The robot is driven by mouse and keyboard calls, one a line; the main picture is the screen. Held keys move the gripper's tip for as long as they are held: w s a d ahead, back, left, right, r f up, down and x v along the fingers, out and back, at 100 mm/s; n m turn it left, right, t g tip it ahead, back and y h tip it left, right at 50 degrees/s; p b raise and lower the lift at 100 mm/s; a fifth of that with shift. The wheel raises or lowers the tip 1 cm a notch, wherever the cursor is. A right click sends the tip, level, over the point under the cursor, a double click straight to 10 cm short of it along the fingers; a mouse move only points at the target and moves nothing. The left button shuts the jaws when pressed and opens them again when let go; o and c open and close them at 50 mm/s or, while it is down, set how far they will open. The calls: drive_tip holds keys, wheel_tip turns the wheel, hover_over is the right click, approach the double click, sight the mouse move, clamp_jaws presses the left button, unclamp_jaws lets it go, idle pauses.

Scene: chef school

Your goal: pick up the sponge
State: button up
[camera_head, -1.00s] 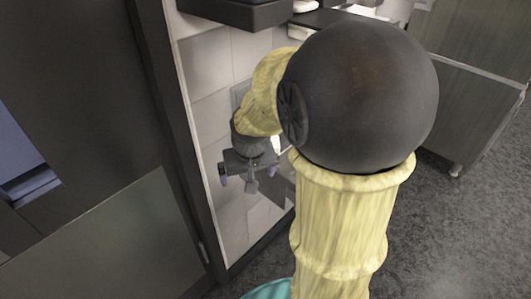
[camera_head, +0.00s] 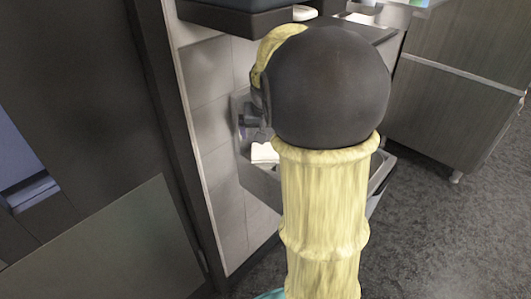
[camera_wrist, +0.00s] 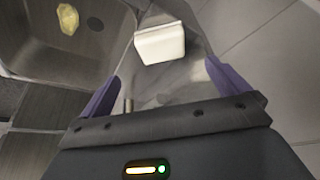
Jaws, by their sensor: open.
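In the wrist view a pale, white block-shaped object (camera_wrist: 160,44) lies on the metal sink ledge, ahead of my fingertips. A smaller lumpy yellow object (camera_wrist: 68,18) lies in the sink basin at upper left. I cannot tell for certain which of the two is the sponge. My gripper (camera_wrist: 162,72) is open, with its two purple fingers apart and nothing between them. The white block is beyond the fingertips and roughly centred between them. In the head view the white block (camera_head: 265,153) shows below my gripper, which is mostly hidden by my arm.
The metal sink (camera_head: 256,182) is fixed to a tiled wall (camera_head: 212,105). A dark shelf or cabinet (camera_head: 240,18) overhangs it. A dark cabinet (camera_head: 455,95) stands at right. Grey floor (camera_head: 430,230) is open at lower right.

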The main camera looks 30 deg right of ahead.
sight(266, 149)
drive_tip(key=x, duration=0.5)
drive_tip(key=shift+b, duration=0.3)
drive_tip(key=shift+b+x, duration=0.5)
drive_tip(key=shift+x, duration=2.1)
drive_tip(key=shift+a, duration=0.15)
drive_tip(key=shift+s, duration=0.1)
drive_tip(key=shift+c, duration=0.4)
drive_tip(key=c, duration=1)
